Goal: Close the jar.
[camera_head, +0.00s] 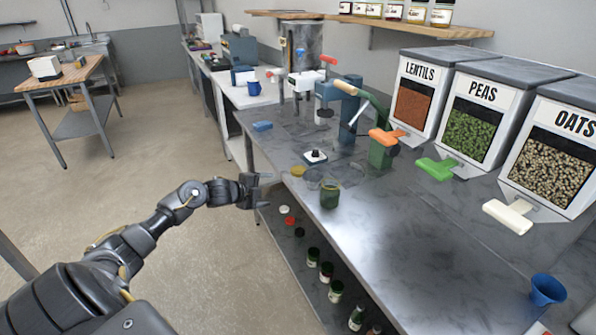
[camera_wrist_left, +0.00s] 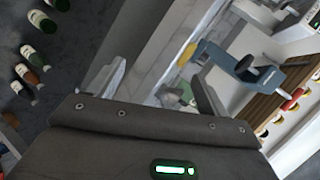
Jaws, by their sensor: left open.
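A green-filled jar (camera_head: 330,195) stands upright on the steel table near its front edge. No lid shows on it. A flat yellowish disc (camera_head: 298,171), perhaps a lid, lies behind it to the left. My left gripper (camera_head: 263,190) is open and empty, left of the jar at the table's front edge, apart from both. In the left wrist view, the two fingers (camera_wrist_left: 153,88) are spread with nothing between them; I cannot make out the jar there. My right gripper is not in view.
Clear dishes (camera_head: 314,178), a scale (camera_head: 315,157) and a green-and-orange device (camera_head: 382,148) stand behind the jar. Lentils (camera_head: 420,70), peas (camera_head: 483,85) and oats (camera_head: 560,110) dispensers line the back. Several jars (camera_head: 326,271) stand on the lower shelf.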

